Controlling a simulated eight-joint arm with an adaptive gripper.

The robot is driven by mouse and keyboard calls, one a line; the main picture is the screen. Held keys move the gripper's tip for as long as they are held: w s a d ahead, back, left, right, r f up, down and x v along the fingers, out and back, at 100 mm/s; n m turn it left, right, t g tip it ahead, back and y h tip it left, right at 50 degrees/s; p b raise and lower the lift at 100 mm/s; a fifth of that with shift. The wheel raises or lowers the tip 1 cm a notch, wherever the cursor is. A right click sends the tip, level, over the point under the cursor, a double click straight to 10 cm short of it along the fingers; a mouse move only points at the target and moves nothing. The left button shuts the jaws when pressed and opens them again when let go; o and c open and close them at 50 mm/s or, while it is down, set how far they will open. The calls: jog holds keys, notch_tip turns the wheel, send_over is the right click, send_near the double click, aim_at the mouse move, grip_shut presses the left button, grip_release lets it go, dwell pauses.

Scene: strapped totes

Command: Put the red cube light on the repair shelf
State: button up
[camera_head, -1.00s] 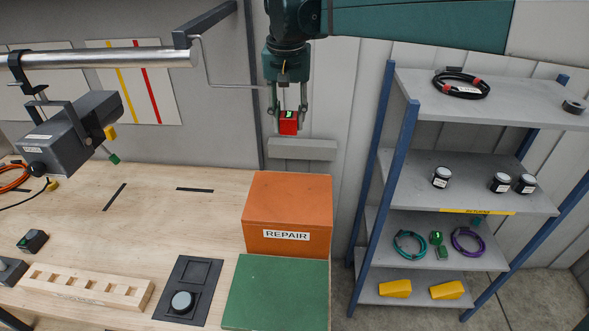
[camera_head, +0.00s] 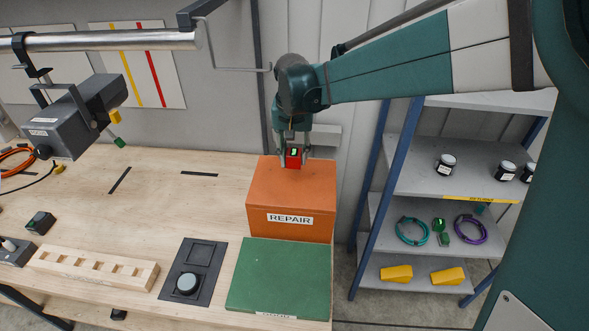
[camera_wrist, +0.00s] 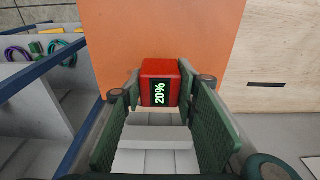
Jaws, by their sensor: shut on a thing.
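The red cube light (camera_head: 293,159) is between the fingers of my gripper (camera_head: 294,163), which is shut on it. In the wrist view the red cube light (camera_wrist: 160,84) shows a lit green "20%" on a dark face, between the green finger pads of my gripper (camera_wrist: 164,92). The orange block labelled REPAIR (camera_head: 278,203) stands at the right end of the bench. In the head view the cube appears at the back part of its top. Whether the cube touches that top I cannot tell. The orange surface (camera_wrist: 180,30) also fills the upper middle of the wrist view.
A green pad (camera_head: 280,280) lies in front of the orange block. A dark tray with a round puck (camera_head: 187,284) and a slotted wooden rack (camera_head: 93,268) are left of it. A blue-posted shelf unit (camera_head: 445,200) stands to the right. A lamp on a rail (camera_head: 75,120) hangs at upper left.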

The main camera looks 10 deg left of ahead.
aim_at(294, 154)
jog(key=shift+f, duration=1.55)
jog(key=shift+f, duration=1.85)
jog(key=shift+f, duration=0.15)
jog(key=o, duration=1.1)
jog(key=shift+s+r, duration=0.25)
jog(key=shift+r, duration=1.8)
jog(key=shift+s+r, duration=0.25)
jog(key=shift+r, duration=1.75)
jog(key=shift+s+r, duration=0.25)
jog(key=shift+r, duration=1.8)
